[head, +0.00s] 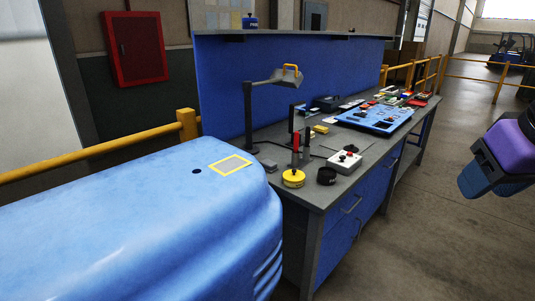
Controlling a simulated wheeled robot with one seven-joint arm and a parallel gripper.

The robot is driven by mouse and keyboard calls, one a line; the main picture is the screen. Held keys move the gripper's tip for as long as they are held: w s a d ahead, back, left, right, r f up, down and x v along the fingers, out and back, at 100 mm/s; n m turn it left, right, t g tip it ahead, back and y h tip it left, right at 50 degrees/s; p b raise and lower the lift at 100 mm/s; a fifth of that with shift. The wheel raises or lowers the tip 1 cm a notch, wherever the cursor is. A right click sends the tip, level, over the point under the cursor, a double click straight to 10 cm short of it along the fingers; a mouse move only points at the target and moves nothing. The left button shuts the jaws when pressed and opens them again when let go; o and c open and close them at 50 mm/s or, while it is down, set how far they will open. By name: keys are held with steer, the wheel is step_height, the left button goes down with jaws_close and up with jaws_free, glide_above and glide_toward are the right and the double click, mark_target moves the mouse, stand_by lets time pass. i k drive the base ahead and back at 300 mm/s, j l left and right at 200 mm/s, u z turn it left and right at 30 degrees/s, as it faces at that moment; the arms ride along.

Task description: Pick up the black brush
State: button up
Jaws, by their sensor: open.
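I cannot clearly make out a black brush in the head view. A small black round item (326,176) stands near the front edge of the grey-topped workbench (335,194), and I cannot tell whether it is the brush. A flat dark item (269,165) lies farther left on the bench, also unclear. My gripper (474,180) is at the right edge, dark with purple and blue parts, open and partly cut off by the frame. It is over the floor to the right of the bench, apart from everything on it.
A large blue rounded body (130,235) fills the lower left. On the bench are a yellow round item (293,178), a white control box (344,161), a lamp (285,77) and a blue tray (395,116). Yellow railings (440,75) stand behind.

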mark_target(308, 132)
steer(key=i+l+u, duration=0.15)
steer(key=u, duration=0.6)
steer(key=i+l+u, duration=0.15)
steer(key=l, duration=0.2)
steer(key=i+l+u, duration=0.15)
steer(key=l, duration=0.2)
steer(key=i+l+u, duration=0.15)
steer(key=l, duration=0.25)
steer(key=i+l+u, duration=0.15)
steer(key=l, duration=0.25)
steer(key=l+u, duration=0.15)
steer(key=l, duration=0.25)
steer(key=i+l, duration=0.1)
steer(key=l, duration=0.3)
steer(key=i+l, duration=0.1)
steer(key=l, duration=0.3)
steer(key=i+l, duration=0.1)
steer(key=l, duration=0.3)
steer(key=i+l, duration=0.1)
steer(key=l, duration=0.3)
